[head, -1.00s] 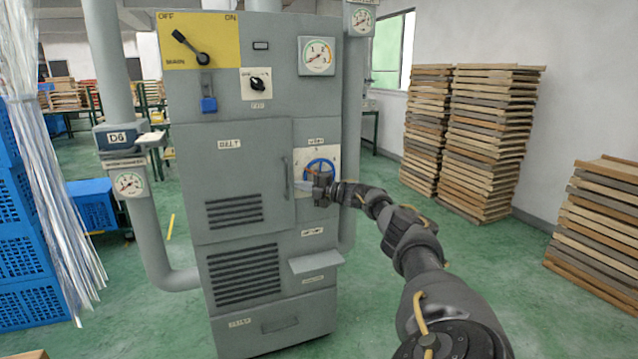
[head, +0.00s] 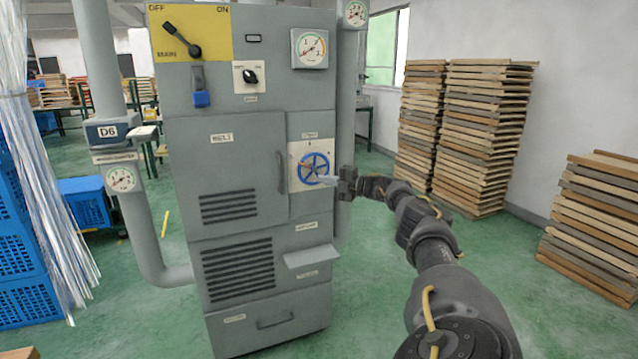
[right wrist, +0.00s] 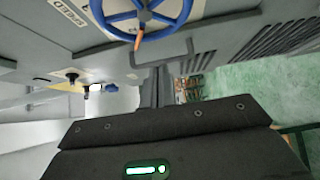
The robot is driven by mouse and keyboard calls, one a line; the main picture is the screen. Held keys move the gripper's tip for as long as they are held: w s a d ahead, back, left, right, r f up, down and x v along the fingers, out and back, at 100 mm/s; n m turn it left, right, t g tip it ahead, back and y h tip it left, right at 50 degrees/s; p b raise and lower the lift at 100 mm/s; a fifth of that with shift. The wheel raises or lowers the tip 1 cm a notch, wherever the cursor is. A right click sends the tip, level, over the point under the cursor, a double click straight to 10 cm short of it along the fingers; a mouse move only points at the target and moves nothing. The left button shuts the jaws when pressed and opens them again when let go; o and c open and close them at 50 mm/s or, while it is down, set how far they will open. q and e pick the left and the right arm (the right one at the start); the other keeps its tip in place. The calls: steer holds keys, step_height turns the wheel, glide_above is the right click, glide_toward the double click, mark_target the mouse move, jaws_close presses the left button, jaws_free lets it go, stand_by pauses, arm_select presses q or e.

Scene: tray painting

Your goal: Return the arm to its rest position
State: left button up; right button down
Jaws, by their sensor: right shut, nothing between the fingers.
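My right gripper (head: 333,181) is shut and empty, just to the right of the blue handwheel (head: 314,168) on the grey cabinet (head: 235,140). A gap shows between the gripper body and the wheel; I cannot tell whether the light fingertips are clear of it. In the right wrist view the blue wheel (right wrist: 122,17), with an orange knob on it, is at the top, beyond the shut fingers (right wrist: 157,88). My right arm reaches in from the bottom right. My left gripper is not in view.
A shelf (head: 312,256) juts from the cabinet below the wheel. Stacks of wooden trays (head: 484,130) stand at the right, with a lower stack (head: 595,225) nearer. Blue crates (head: 20,260) and hanging clear strips are at the left. Green floor lies open around the cabinet.

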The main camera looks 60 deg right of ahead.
stand_by(0.3)
